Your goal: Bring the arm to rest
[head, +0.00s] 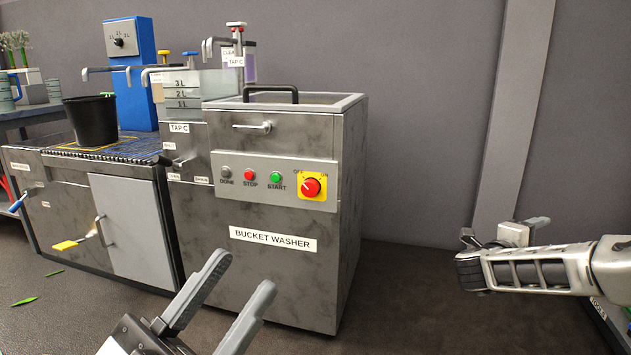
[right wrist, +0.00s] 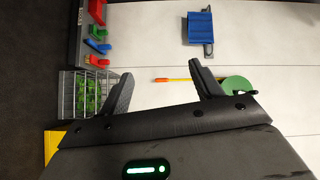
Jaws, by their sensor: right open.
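My left gripper (head: 243,272) is at the bottom of the head view, in front of the bucket washer (head: 290,285). Its two grey fingers stand apart with nothing between them. My right gripper (head: 470,252) is at the right of the head view, level and pointing left, over bare floor and clear of the washer. In the right wrist view its dark fingers (right wrist: 160,74) are spread wide and hold nothing.
A black bucket (head: 92,121) stands on the counter at the left, beside a blue dispenser (head: 131,65). The right wrist view shows a wire basket (right wrist: 68,98) with green bits, a blue object (right wrist: 200,27) and a green round object (right wrist: 237,85). Floor right of the washer is clear.

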